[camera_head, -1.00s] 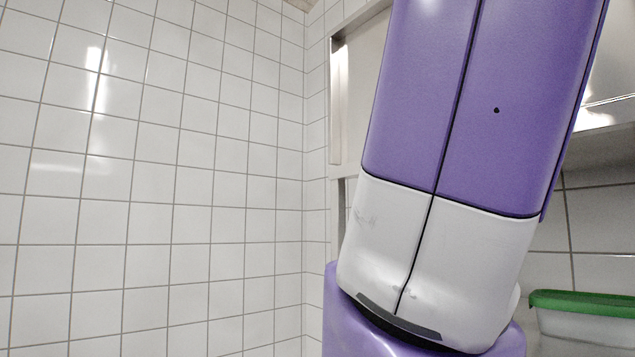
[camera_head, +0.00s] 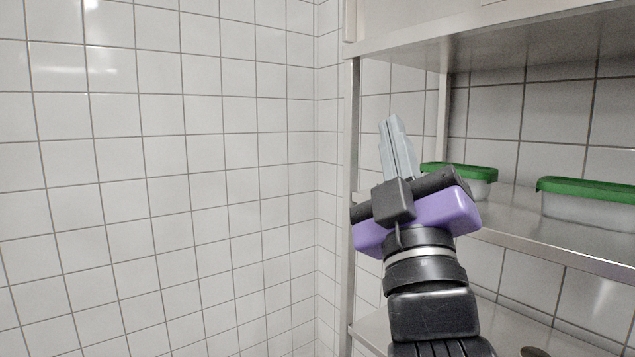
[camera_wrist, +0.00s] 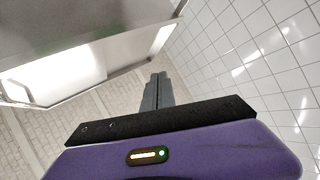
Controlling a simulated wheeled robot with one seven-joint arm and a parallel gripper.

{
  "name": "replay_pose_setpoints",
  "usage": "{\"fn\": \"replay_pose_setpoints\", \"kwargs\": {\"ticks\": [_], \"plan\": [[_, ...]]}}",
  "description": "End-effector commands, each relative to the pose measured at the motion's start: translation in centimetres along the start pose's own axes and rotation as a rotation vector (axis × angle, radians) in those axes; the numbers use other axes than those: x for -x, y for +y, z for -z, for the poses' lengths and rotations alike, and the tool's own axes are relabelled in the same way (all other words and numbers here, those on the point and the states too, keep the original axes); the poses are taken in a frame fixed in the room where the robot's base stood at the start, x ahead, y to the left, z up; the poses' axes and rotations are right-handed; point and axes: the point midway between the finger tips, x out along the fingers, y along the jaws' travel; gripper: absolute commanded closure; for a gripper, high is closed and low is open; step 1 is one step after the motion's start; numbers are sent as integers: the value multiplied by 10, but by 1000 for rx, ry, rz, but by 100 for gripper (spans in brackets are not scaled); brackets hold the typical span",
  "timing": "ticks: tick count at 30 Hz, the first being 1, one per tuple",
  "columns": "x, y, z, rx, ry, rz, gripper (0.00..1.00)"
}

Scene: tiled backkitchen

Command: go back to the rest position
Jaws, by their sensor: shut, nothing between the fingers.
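My gripper (camera_head: 391,121) is in the middle right of the head view, raised with its grey fingers pointing up. The two fingers lie together with nothing between them. The wrist view shows the same fingers (camera_wrist: 158,78) closed, beyond the black bar and purple housing. My gripper is in front of the metal shelving, and its tip is seen against the tiled wall behind.
A metal shelf (camera_head: 600,258) on the right holds two clear containers with green lids (camera_head: 465,172) (camera_head: 590,190). An upper metal unit (camera_head: 520,30) overhangs it. A white tiled wall (camera_head: 160,190) fills the left, with nothing in front of it.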

Motion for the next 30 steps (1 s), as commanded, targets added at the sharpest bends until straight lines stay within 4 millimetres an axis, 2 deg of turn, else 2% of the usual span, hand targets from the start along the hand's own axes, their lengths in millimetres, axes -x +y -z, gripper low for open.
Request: {"fn": "replay_pose_setpoints", "kwargs": {"ticks": [1,3,9,12,20,30], "plan": [[21,-14,-15,-35,-5,31,100],[46,-27,-30,-95,-6,65,100],[123,-55,-68,-258,-35,149,100],[163,-62,-85,-336,-64,184,100],[267,-66,-119,-522,-176,252,100],[398,-44,-143,-694,-393,291,100]]}}
